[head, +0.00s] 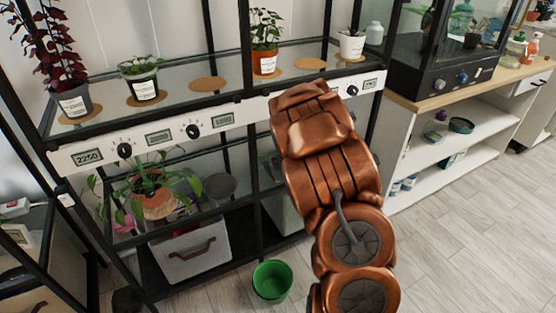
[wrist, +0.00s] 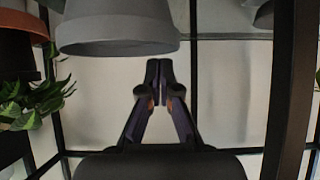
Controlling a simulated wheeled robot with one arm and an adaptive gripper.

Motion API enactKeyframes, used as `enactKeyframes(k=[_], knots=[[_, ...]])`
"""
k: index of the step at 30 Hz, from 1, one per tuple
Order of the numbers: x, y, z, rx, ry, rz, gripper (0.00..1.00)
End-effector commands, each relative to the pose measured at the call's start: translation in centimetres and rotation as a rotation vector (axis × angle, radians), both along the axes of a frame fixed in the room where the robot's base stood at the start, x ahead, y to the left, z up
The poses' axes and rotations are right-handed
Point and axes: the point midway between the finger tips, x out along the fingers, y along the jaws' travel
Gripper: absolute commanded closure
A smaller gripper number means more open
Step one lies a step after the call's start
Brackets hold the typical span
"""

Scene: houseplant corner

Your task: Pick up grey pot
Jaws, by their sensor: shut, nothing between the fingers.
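An empty grey pot (head: 219,188) stands on the middle shelf, right of a leafy plant in a terracotta pot (head: 158,203). The grey pot (wrist: 117,28) looms large at the upper left of the wrist view, its wide rim towards the bottom of the picture. My gripper (wrist: 158,72) is shut and empty. Its fingertips show just beside and below the pot's rim in the picture; whether they touch it I cannot tell. In the head view my copper arm hides the gripper.
Another grey pot (head: 75,101) holds a red-leaved plant on the upper shelf. A grey bin (head: 192,252) sits below. Black rack posts (head: 248,100) divide the shelves. A green pot (head: 272,281) stands on the floor. Floor to the right is clear.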

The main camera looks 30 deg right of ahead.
Motion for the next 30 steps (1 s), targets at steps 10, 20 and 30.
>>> enactKeyframes(k=[10, 20, 30], knots=[[-1.7, 0.3, 0.3, 0.001, 0.004, 0.001, 1.00], [-6.7, 0.9, 0.4, 0.000, 0.003, 0.001, 1.00], [-9.8, 1.0, -0.1, 0.003, 0.000, -0.007, 1.00]])
